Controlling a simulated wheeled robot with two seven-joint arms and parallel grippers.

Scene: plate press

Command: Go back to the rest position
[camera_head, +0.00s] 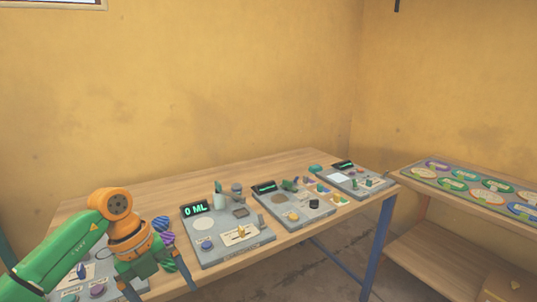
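My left arm, green and orange, comes in from the lower left. Its gripper (156,281) points down over the front left of the wooden table, beside a grey panel there. Its dark fingers look spread apart, with nothing visible between them. Purple and green striped rounded pieces (162,224) show right beside and behind the wrist; the arm partly hides them. My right gripper is not in view.
Grey station panels stand in a row on the wooden table (140,193): one with a "0 ML" display (196,209), one in the middle (293,211), one at the right (352,183). A shelf (415,240) at the right holds a board with coloured ovals (473,187).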

